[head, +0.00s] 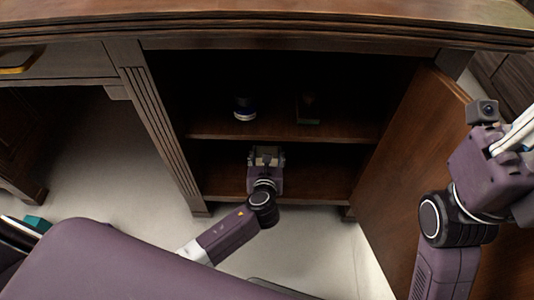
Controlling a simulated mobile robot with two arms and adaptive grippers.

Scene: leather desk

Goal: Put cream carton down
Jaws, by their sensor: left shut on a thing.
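My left gripper (266,152) reaches through the open front of the desk cabinet (168,115), at the lower shelf (318,184). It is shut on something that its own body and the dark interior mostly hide. I take this to be the cream carton, but I cannot make out its shape or whether it touches the shelf. My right gripper (517,135) is at the right edge, partly cut off, away from the shelves. I cannot tell whether it is open or shut.
The upper shelf (275,131) holds a small white-and-blue round container (244,110) and a dark box-like item (307,110). The wooden cabinet door (392,160) stands open on the right, close to my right arm. The lower shelf is clear to the right of my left gripper.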

